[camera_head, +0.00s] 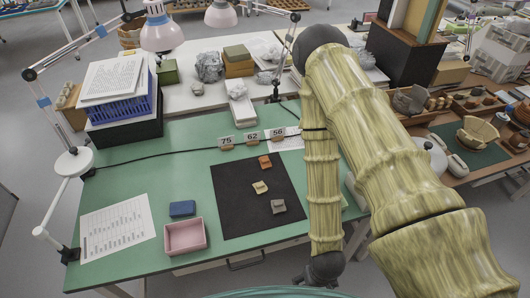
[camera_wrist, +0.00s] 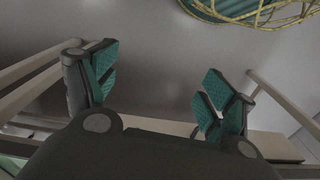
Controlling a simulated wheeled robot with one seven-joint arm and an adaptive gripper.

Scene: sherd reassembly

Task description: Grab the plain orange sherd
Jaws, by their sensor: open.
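Three small sherds lie apart on a black mat (camera_head: 235,222) on the green table. The plain orange sherd (camera_head: 265,161) is at the mat's far edge. A pale cream sherd (camera_head: 260,187) lies nearer, and a grey-brown sherd (camera_head: 278,206) lies nearest, toward the right. My gripper shows in the wrist view (camera_wrist: 155,95), with its teal-padded fingers wide apart and nothing between them. It faces the floor and table frame, and no sherd shows there. In the head view my arm hangs right of the mat, with the gripper end low and mostly hidden.
A pink open box (camera_head: 185,248) and a blue block (camera_head: 182,208) stand left of the mat. Number cards 75 (camera_head: 227,141), 62 (camera_head: 252,136) and 56 (camera_head: 278,133) stand behind it. A printed sheet (camera_head: 117,228) lies at left. A lamp (camera_head: 72,163) is clamped there.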

